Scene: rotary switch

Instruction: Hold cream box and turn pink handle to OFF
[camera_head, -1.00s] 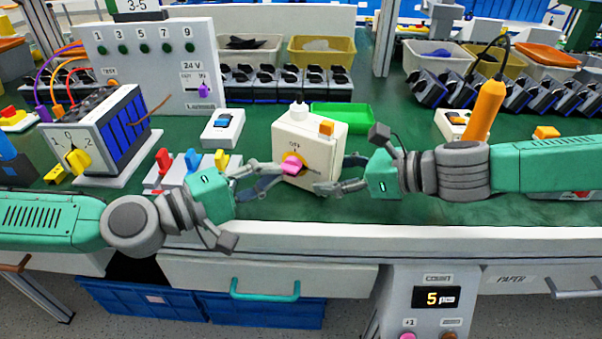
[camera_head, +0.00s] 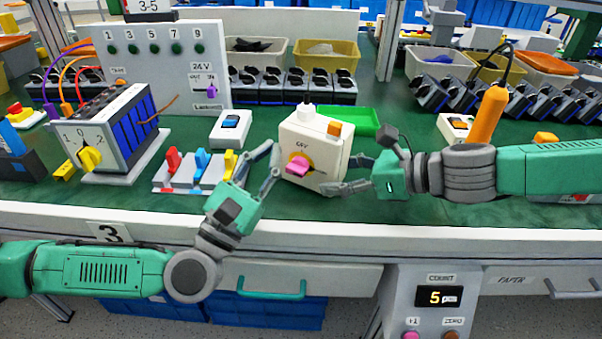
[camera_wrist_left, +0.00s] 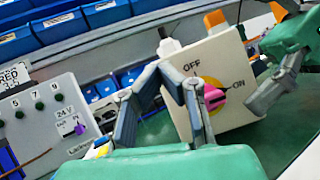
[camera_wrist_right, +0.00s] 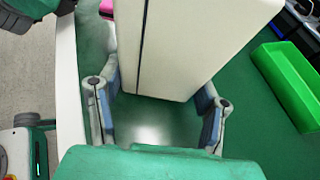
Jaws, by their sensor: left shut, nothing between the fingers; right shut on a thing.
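The cream box (camera_head: 317,143) stands on the green bench, with a white knob and an orange button on top. Its front carries the pink handle (camera_head: 297,165) on a yellow dial, which also shows in the left wrist view (camera_wrist_left: 214,97). That view shows OFF at the top and ON to the right; the handle lies roughly level across the dial, and which label it points to is unclear. My right gripper (camera_head: 350,174) is shut on the box's right side, its fingers either side of it (camera_wrist_right: 158,105). My left gripper (camera_head: 271,160) is shut and empty, left of the handle and apart from it.
A switch panel with red, blue and yellow levers (camera_head: 200,170) lies left of my left gripper. A blue-sided unit with a yellow knob (camera_head: 110,135) stands farther left. A green tray (camera_head: 350,121) is behind the box. An orange tool (camera_head: 488,115) stands at the right.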

